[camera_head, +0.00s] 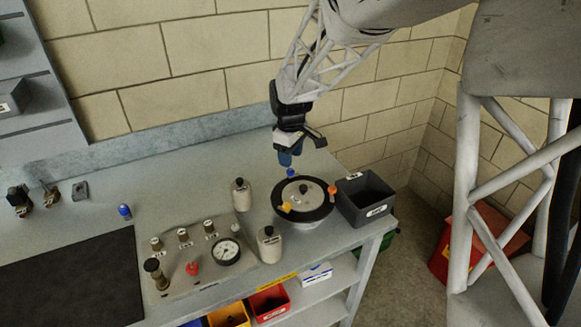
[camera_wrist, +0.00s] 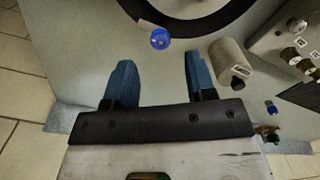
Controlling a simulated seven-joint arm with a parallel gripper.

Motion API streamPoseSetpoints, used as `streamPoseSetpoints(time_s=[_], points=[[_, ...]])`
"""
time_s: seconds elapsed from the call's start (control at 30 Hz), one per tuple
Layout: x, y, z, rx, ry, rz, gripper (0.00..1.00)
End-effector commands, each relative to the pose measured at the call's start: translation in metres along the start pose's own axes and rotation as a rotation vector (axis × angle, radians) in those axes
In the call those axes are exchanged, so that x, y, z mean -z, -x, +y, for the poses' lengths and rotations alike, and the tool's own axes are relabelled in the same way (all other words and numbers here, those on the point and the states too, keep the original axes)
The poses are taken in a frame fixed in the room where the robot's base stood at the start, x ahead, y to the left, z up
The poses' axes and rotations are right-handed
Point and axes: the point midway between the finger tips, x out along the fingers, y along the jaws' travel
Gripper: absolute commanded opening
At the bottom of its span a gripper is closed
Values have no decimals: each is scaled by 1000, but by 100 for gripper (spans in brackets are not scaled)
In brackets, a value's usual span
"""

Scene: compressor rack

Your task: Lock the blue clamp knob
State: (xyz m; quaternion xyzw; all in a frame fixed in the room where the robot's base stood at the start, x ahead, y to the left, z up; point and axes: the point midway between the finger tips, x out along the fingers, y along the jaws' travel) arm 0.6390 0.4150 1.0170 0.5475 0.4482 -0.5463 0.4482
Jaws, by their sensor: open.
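The blue clamp knob (camera_head: 290,173) sits at the back edge of a round unit with a black rim (camera_head: 318,211) and a pale lid. A yellow knob (camera_head: 286,206) and an orange knob (camera_head: 332,191) sit elsewhere on its rim. My gripper (camera_head: 285,158) is above and just behind the blue knob, pointing down. In the wrist view my gripper (camera_wrist: 159,75) is open and empty, with its two blue fingers apart. There the blue knob (camera_wrist: 160,39) lies beyond the fingertips, roughly centred between them and not touched. Its turn position cannot be told.
A dark bin (camera_head: 349,203) stands close right of the round unit. Another blue-topped piece (camera_head: 124,211) stands farther left. The back wall is close behind my gripper.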

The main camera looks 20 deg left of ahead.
Motion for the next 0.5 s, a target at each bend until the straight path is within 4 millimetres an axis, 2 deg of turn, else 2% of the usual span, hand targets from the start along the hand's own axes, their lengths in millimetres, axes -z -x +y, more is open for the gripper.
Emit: streamPoseSetpoints(time_s=[0.23, 0.5], points=[[0, -30, 0, 2, 0, -2, 51], [0, -45, 0, 0, 0, 0, 51]])
